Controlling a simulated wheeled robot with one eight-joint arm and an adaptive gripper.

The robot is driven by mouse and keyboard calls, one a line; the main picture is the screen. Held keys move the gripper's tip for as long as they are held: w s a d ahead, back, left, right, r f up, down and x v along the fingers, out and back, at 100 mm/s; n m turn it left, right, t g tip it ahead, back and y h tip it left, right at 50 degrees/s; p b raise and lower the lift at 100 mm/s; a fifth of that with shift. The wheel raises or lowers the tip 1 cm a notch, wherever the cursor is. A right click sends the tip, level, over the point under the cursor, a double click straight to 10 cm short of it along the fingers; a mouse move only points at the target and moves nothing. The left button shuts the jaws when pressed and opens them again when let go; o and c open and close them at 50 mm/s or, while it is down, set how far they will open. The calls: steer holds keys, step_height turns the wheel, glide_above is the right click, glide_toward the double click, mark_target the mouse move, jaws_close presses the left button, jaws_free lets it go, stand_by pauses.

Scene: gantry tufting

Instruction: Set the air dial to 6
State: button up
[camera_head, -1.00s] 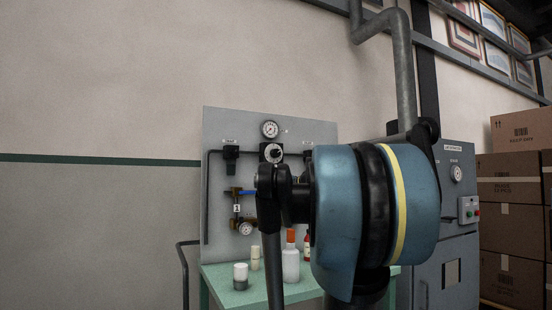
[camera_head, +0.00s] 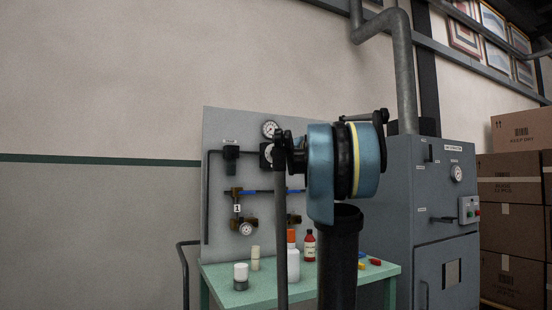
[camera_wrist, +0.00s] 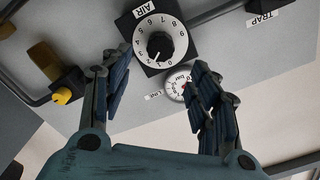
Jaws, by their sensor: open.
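The air dial (camera_wrist: 160,46) is a black round knob on a white numbered scale in a black square plate, under a label reading AIR. In the wrist view the white mark on its knob points to the lower left; I cannot tell the exact number. In the head view the dial (camera_head: 265,155) is partly hidden behind my gripper. My gripper (camera_wrist: 158,72) is open and empty. In the wrist view its two fingers stand apart on either side of the lower dial, not closed on the knob. The head view shows my gripper (camera_head: 288,152) in front of the panel.
A LINE gauge (camera_wrist: 176,88) sits just beside the dial, between my fingers in the picture. A yellow-ended valve (camera_wrist: 62,96) and pipes are at the left. Below the panel (camera_head: 218,130), a green table (camera_head: 218,288) holds bottles and jars. A grey cabinet (camera_head: 400,190) stands at the right.

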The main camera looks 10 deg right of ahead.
mark_target(277, 153)
steer(key=x, duration=1.1)
steer(key=shift+f, duration=0.1)
steer(key=c, duration=1.1)
